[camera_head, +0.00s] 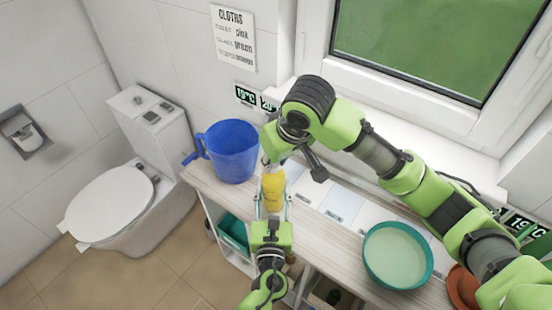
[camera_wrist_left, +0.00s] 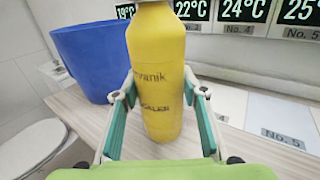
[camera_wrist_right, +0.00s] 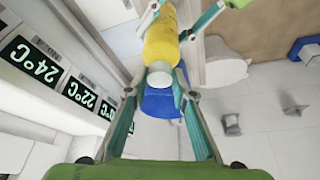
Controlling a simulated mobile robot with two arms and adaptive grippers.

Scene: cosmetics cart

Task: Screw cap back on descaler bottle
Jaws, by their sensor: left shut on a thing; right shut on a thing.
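The yellow descaler bottle (camera_head: 272,190) stands upright on the counter, left of centre in the head view. It fills the middle of the left wrist view (camera_wrist_left: 158,75), its printed label partly visible. My left gripper (camera_head: 271,199) is shut around the bottle's body from the front. My right gripper (camera_head: 267,160) is above the bottle, shut on the white cap (camera_wrist_right: 160,78). In the right wrist view the cap lies between the fingers, in line with the bottle (camera_wrist_right: 160,45). The cap is at the bottle's top; how tightly it sits cannot be seen.
A blue pitcher (camera_head: 232,155) stands close to the left of the bottle. A teal-rimmed basin (camera_head: 398,256) and a brown-red bowl (camera_head: 462,288) stand farther right. Temperature displays (camera_wrist_left: 245,10) line the wall behind. A toilet (camera_head: 110,205) is at the left.

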